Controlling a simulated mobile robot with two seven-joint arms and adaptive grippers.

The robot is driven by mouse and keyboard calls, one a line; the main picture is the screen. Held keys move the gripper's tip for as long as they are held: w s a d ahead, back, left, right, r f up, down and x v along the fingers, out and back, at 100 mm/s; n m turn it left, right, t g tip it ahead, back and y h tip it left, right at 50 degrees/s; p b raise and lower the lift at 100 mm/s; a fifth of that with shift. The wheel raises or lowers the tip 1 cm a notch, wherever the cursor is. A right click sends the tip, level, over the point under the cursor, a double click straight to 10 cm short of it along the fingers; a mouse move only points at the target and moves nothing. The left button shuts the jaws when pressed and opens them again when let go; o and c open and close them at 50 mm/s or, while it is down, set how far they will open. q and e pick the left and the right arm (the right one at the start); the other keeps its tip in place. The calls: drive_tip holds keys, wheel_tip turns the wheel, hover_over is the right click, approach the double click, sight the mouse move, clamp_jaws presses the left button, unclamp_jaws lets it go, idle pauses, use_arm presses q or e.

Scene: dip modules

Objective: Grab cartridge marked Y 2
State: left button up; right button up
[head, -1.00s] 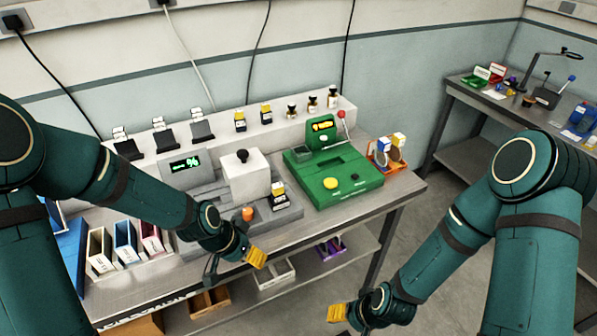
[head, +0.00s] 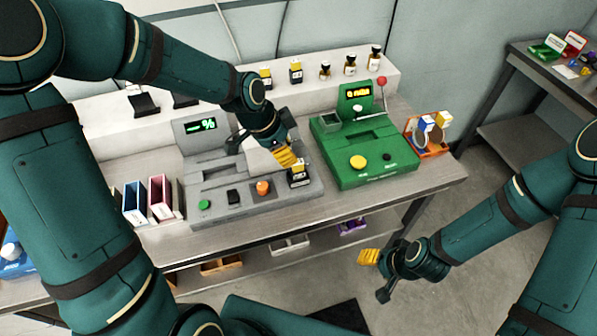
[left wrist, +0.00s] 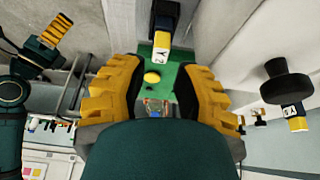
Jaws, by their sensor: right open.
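A small black cartridge (head: 298,178) with a white and yellow top stands at the right end of the grey machine. In the left wrist view a cartridge (left wrist: 162,30) with a label that appears to read Y 2 shows just beyond the fingers. My left gripper (head: 289,156) is at the top of the cartridge in the head view. Its yellow fingers (left wrist: 155,98) are apart with nothing clearly between them; whether they touch the cartridge cannot be told. My right gripper (head: 376,272) is open and empty, low in front of the table.
More cartridges (head: 296,72) and several small bottles (head: 350,66) stand on the back ledge. An orange holder (head: 430,146) stands at the table's right.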

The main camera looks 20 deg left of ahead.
sight(298, 163)
use_arm(q)
drive_tip(key=shift+w+d+x, duration=0.1)
drive_tip(key=shift+w+x, duration=0.05)
drive_tip(key=shift+x, duration=1.5)
drive_tip(key=shift+w+d+x, duration=0.15)
drive_tip(key=shift+w+x, duration=0.05)
drive_tip(key=shift+x, duration=1.45)
drive_tip(key=shift+r, duration=0.15)
drive_tip(key=shift+c, duration=0.3)
clamp_jaws()
